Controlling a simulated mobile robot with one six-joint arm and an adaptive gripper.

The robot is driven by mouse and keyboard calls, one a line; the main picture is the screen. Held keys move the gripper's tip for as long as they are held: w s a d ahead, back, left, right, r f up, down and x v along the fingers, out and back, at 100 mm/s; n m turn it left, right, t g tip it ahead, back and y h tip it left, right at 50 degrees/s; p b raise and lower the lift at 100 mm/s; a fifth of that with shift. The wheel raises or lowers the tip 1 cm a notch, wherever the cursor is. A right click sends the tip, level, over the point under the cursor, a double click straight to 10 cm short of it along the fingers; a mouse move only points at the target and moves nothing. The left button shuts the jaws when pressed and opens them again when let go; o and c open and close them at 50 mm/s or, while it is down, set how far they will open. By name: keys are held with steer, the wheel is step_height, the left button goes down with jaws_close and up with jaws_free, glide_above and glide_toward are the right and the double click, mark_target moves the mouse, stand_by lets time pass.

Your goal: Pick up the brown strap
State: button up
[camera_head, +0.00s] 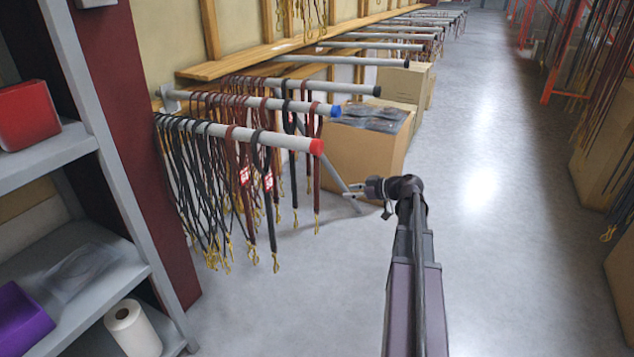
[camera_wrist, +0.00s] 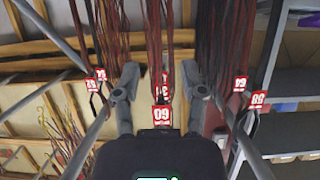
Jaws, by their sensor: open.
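Brown straps (camera_head: 238,160) hang among black ones from the red-tipped rod (camera_head: 250,136) on the left in the head view, some with red-and-white tags. My gripper (camera_head: 347,193) is to the right of these straps and apart from them, at about the height of their lower halves. In the wrist view my gripper (camera_wrist: 160,80) is open, its two fingers spread. Brown straps (camera_wrist: 154,45) show in the gap between the fingers, with a red tag (camera_wrist: 162,117) below; I cannot tell their distance. No strap appears gripped.
Blue-tipped (camera_head: 290,106) and black-tipped rods (camera_head: 340,88) lie behind with more straps. A cardboard box (camera_head: 365,150) stands behind my gripper. A grey shelf (camera_head: 75,150) is at the left.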

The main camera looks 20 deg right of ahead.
mark_target(318, 194)
steer(key=b+x, duration=0.3)
steer(key=x, duration=0.4)
steer(key=shift+w+f, duration=0.1)
steer(key=shift+f, duration=0.1)
steer(key=shift+w+a+f, duration=0.1)
steer(key=shift+w+a, duration=0.3)
steer(key=shift+w, duration=0.05)
steer(key=b+x, duration=0.1)
steer(key=x, duration=0.1)
steer(key=b+x, duration=0.1)
steer(key=x, duration=0.2)
steer(key=shift+w+d+f, duration=0.15)
steer(key=shift+d+f, duration=0.05)
steer(key=shift+f, duration=0.05)
steer(key=shift+c, duration=0.2)
jaws_close()
